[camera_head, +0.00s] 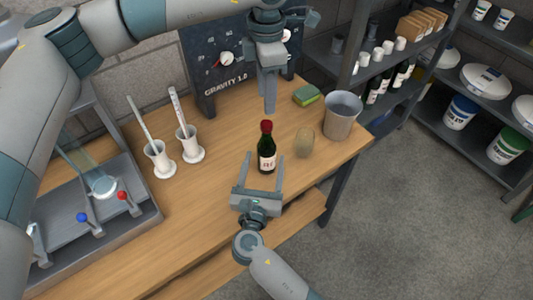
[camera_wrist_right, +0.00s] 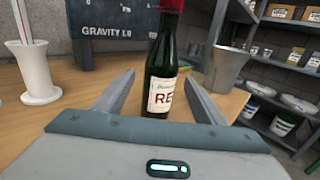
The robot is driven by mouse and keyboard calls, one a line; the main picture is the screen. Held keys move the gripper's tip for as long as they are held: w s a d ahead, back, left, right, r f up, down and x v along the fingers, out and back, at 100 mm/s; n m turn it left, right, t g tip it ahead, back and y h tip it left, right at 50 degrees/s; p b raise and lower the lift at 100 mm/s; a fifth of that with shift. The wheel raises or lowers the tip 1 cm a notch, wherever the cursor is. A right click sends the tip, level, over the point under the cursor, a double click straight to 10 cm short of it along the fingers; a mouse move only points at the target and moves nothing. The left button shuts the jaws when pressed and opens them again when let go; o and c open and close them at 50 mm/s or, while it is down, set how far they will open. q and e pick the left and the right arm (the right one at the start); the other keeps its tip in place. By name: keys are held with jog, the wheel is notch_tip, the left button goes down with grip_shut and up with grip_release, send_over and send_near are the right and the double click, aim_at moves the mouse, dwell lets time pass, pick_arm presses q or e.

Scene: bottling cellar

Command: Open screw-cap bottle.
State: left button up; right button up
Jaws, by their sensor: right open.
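A dark green bottle (camera_head: 267,151) with a red cap (camera_head: 266,126) and a white label stands upright on the wooden table (camera_head: 220,198). My right gripper (camera_head: 264,157) is open at the bottle's near side, its fingers pointing at it. In the right wrist view the bottle (camera_wrist_right: 163,62) rises between the two spread fingertips (camera_wrist_right: 160,77), and I see no finger closed on it. The cap's top is cut off there. My left gripper (camera_head: 270,106) points down above and behind the cap, apart from it. Its fingers overlap in the head view, so their gap is hidden.
Two white cylinders with rods (camera_head: 160,160) stand left, near a grey rack (camera_head: 130,205). A gauge panel (camera_head: 225,80) stands behind.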

jog(key=w, duration=0.5)
jog(key=w+d, duration=0.1)
jog(key=w, duration=0.1)
jog(key=shift+w+d, duration=0.1)
jog(key=shift+w, duration=0.2)
grip_shut()
pick_arm(q)
jog(key=shift+m, duration=0.3)
jog(key=m, duration=2.6)
